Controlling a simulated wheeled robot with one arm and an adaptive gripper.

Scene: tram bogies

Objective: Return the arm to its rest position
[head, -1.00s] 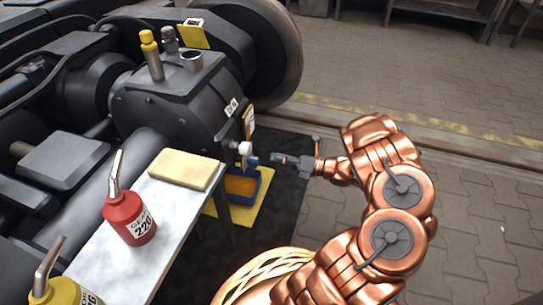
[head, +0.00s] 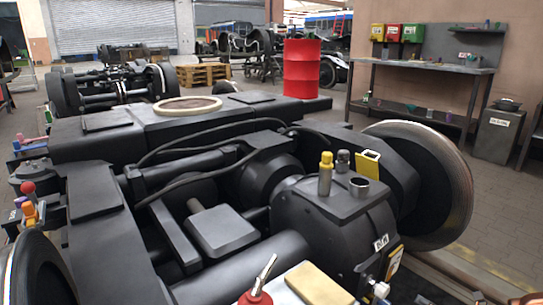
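My gripper is out of the picture in the head view. Only a small copper piece of my arm shows at the bottom right corner. The black bogie gearbox (head: 335,225) stands at the lower right, with a yellow-capped plug (head: 325,172), an open filler neck (head: 359,187) and a yellow tag (head: 368,162) on its top. The red oil can (head: 255,297) shows only its top and spout at the bottom edge. A tan pad (head: 318,284) lies beside it on the bench, which is mostly cut off.
The bogie frame (head: 220,120) and its large wheel (head: 425,185) fill the middle. A red drum (head: 301,68) stands behind. A workbench (head: 425,66) with red, green and yellow bins is at the back right. The paved floor between wheel and workbench looks clear.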

